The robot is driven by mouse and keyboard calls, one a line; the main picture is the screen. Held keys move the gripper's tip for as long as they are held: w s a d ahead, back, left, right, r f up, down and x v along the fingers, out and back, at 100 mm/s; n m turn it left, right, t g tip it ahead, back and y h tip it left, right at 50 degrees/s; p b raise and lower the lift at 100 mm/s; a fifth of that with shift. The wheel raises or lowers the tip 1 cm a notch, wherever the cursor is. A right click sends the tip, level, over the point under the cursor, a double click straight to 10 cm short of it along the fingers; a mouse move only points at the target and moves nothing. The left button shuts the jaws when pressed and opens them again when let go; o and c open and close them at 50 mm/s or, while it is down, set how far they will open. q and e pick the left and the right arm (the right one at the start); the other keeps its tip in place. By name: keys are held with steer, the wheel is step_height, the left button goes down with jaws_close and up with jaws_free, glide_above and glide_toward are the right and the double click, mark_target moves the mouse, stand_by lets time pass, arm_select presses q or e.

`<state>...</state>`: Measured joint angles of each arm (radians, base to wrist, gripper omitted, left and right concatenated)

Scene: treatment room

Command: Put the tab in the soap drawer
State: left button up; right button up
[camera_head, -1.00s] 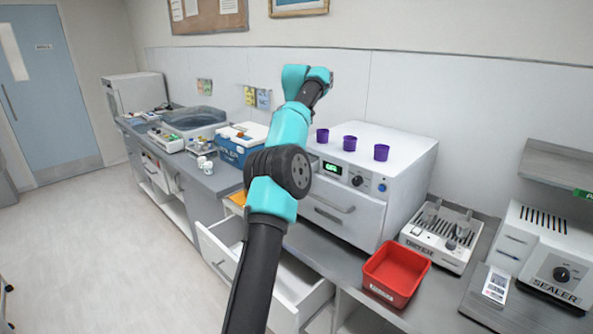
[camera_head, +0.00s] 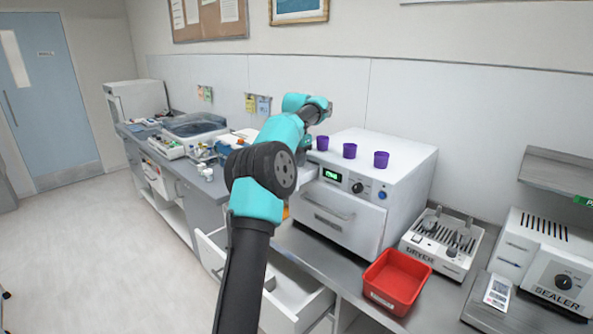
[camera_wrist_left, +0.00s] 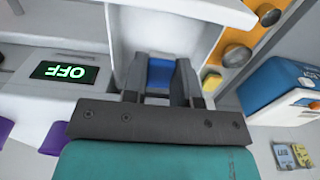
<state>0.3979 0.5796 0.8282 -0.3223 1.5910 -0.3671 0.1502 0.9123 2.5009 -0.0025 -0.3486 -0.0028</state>
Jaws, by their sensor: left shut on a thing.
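My left gripper (camera_wrist_left: 158,88) is shut on a small blue tab (camera_wrist_left: 160,74), seen between its fingers in the left wrist view. The fingers hide part of the tab. The gripper is over or in front of a white, open, box-like part with raised sides, which looks like the soap drawer (camera_wrist_left: 165,20). I cannot tell whether the tab touches it. The white machine (camera_head: 399,173) has a green-lit display that reads OFF in the left wrist view (camera_wrist_left: 64,72). In the head view my arm hides most of the gripper and the tab. My right gripper is not in view.
Purple cups (camera_head: 349,151) stand on the machine. A red bin (camera_head: 396,281), a dryer (camera_head: 441,245) and a sealer (camera_head: 545,260) are to the right. A large white drawer (camera_head: 298,300) hangs open below the counter. A blue-and-white cooler (camera_wrist_left: 285,88) is beside the gripper.

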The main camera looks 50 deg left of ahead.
arm_select(q)
steer(key=shift+f, duration=1.85)
steer(key=shift+f, duration=0.1)
steer(key=o, duration=0.9)
